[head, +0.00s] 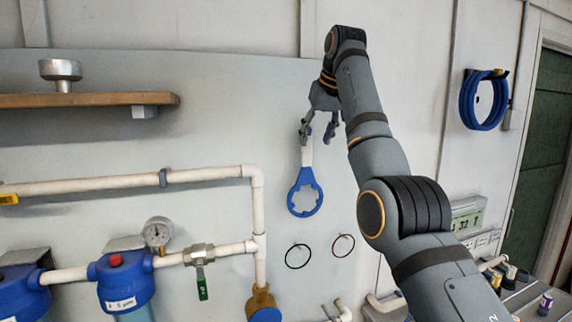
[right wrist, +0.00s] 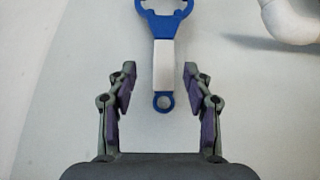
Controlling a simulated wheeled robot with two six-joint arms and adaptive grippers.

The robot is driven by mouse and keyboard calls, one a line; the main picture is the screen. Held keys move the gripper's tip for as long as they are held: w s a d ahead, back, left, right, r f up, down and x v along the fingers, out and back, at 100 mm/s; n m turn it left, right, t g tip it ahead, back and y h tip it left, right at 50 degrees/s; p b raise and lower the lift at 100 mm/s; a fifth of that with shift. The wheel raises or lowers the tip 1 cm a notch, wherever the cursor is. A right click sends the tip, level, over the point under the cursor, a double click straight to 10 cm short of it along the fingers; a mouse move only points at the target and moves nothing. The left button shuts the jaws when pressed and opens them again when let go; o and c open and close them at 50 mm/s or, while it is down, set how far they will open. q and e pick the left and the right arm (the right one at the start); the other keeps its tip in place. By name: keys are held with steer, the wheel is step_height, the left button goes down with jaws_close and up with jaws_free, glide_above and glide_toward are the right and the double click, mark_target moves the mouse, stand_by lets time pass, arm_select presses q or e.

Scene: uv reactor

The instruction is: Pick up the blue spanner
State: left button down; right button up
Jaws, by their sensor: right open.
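The blue spanner (head: 305,192) hangs on the grey wall panel in the head view, with its toothed ring down and its white handle up. In the right wrist view the spanner (right wrist: 164,62) runs up the middle, its small blue eye end lying between the fingertips. My right gripper (head: 320,130) is at the top of the handle in the head view. In the right wrist view the right gripper (right wrist: 158,80) is open, with a finger on each side of the handle and a visible gap to both. My left gripper is not in view.
White pipes (head: 200,175) with a gauge (head: 157,232) and blue filter housings (head: 125,280) are on the left. Two thin rings (head: 297,256) hang below the spanner. A wooden shelf (head: 80,100) is at upper left, and a blue hose coil (head: 484,100) hangs at right.

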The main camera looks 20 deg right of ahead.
mark_target(307, 162)
steer(key=shift+w+a+f+p, duration=0.2)
steer(key=shift+w+f+p, duration=0.65)
steer(key=shift+w+f, duration=0.1)
steer(key=shift+w+d+f, duration=0.15)
steer(key=shift+w+f, duration=0.15)
steer(key=shift+f, duration=0.35)
steer(key=p+x, duration=0.3)
steer(key=p, duration=0.1)
steer(key=shift+s+f, duration=0.1)
steer(key=shift+f, duration=0.25)
steer(key=shift+w+f, duration=0.2)
steer(key=shift+f, duration=0.25)
steer(key=shift+s, duration=0.2)
steer(key=shift+c, duration=0.4)
steer(key=shift+r, duration=0.1)
steer(key=shift+c, duration=1.2)
jaws_close()
